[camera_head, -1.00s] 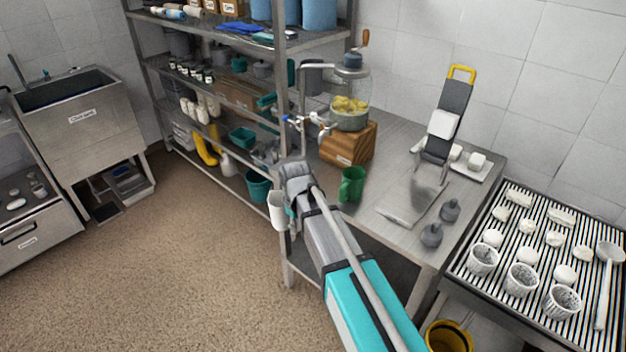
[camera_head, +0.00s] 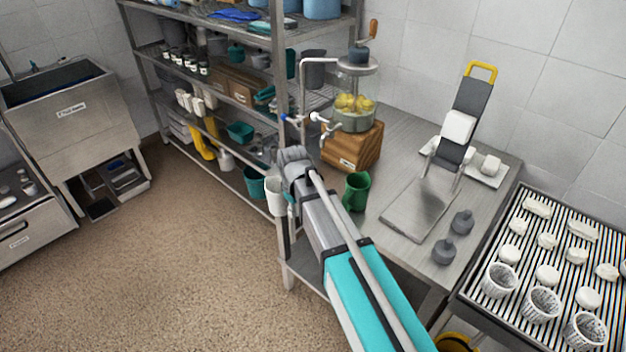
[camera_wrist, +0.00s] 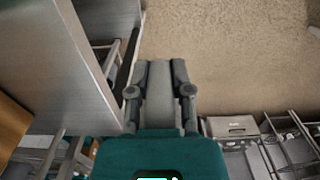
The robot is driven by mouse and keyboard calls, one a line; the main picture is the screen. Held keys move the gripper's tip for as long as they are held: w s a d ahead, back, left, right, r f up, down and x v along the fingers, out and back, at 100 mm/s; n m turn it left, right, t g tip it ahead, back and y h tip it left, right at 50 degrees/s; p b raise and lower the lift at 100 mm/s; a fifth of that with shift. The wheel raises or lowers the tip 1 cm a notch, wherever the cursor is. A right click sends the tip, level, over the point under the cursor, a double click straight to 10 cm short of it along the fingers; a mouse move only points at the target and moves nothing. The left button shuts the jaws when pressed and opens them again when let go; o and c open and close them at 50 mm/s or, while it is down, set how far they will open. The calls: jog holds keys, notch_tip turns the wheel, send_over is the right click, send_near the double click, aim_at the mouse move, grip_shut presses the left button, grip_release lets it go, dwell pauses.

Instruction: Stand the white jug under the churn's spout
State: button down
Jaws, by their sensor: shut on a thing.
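The white jug (camera_head: 274,196) hangs at the end of my arm, off the near left corner of the steel table, and looks upright. My gripper (camera_head: 289,188) is shut on it; the arm hides part of the grip. The wrist view shows my gripper (camera_wrist: 159,78) from behind, and I cannot clearly make out the jug there. The churn (camera_head: 354,118) is a clear jar with yellow lumps, a lid and a crank, on a wooden block (camera_head: 360,148). Its spout (camera_head: 328,130) points left towards the table's edge. The jug is lower than the spout and left of it, apart from the churn.
A green jug (camera_head: 356,193) stands on the table in front of the block, right of my arm. A shelf rack (camera_head: 280,60) rises close behind the held jug. A slicer-like board (camera_head: 420,208) and grey weights (camera_head: 462,222) lie to the right. The floor at left is open.

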jog(key=shift+w+d, duration=0.15)
jog(key=shift+w, duration=0.05)
jog(key=shift+w, duration=0.15)
jog(key=w+d, duration=0.5)
jog(key=w, duration=0.2)
jog(key=w+d, duration=0.3)
jog(key=shift+w+d, duration=0.3)
jog(key=shift+d, duration=0.05)
jog(key=shift+w+d, duration=0.1)
jog(key=shift+w, duration=0.1)
jog(key=w+d, duration=0.2)
jog(key=shift+w+d+f+b, duration=0.15)
jog(key=shift+w+f+b, duration=0.2)
jog(key=shift+f+b, duration=0.4)
jog(key=shift+f, duration=0.05)
jog(key=shift+s+f, duration=0.1)
jog(key=c, duration=0.5)
grip_release()
jog(key=shift+c, duration=0.2)
